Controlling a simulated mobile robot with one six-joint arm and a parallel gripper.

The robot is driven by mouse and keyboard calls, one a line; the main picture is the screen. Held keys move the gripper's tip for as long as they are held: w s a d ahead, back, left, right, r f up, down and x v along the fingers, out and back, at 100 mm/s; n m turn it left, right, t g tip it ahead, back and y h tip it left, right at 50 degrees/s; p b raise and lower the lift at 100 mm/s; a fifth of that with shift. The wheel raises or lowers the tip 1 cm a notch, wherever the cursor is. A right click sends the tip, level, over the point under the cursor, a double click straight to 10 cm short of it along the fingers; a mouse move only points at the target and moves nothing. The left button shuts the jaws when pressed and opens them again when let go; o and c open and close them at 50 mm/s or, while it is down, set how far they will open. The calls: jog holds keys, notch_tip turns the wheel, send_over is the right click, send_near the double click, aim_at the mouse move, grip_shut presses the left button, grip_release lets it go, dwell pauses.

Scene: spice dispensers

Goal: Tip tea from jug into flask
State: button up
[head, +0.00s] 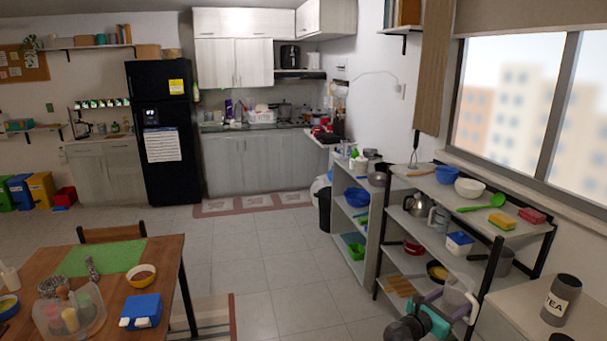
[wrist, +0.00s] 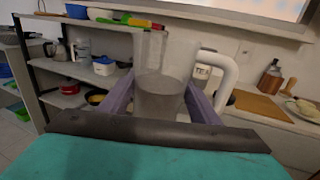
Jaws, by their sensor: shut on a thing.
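A clear jug (wrist: 160,95) with a white handle stands roughly upright between the fingers of my gripper (wrist: 161,106) in the wrist view. My gripper is shut on it, and a greyish fill shows in its lower part. In the head view the jug (head: 458,300) is at the bottom right, in front of the metal shelf rack, held by my gripper (head: 445,297). A dark grey flask (head: 562,299) with a white TEA label stands on the counter to its right. In the wrist view the flask's label (wrist: 203,72) shows behind the jug's handle, and the rest is mostly hidden.
The counter (head: 510,318) lies at the bottom right. A shelf rack (head: 470,205) with bowls and pots stands close behind the jug. The tiled floor to the left is clear.

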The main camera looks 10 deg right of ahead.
jog(key=w+a+f+n+t+y+b, duration=0.15)
jog(key=w+a, duration=0.25)
jog(key=a, duration=0.7)
jog(key=w+a+n+t+y+b, duration=0.1)
jog(key=w+a+n+t, duration=0.15)
jog(key=a, duration=0.85)
jog(key=w+a+f+n+t+y+b, duration=0.15)
jog(key=w+a, duration=0.25)
jog(key=a, duration=0.7)
jog(key=s+a+m+h+b, duration=0.1)
jog(key=s+a, duration=0.3)
jog(key=a, duration=0.4)
jog(key=shift+s+a+r+m+g+b, duration=0.15)
jog(key=shift+a+m+g+b, duration=0.2)
jog(key=shift+m+b, duration=0.1)
jog(key=shift+a, duration=0.15)
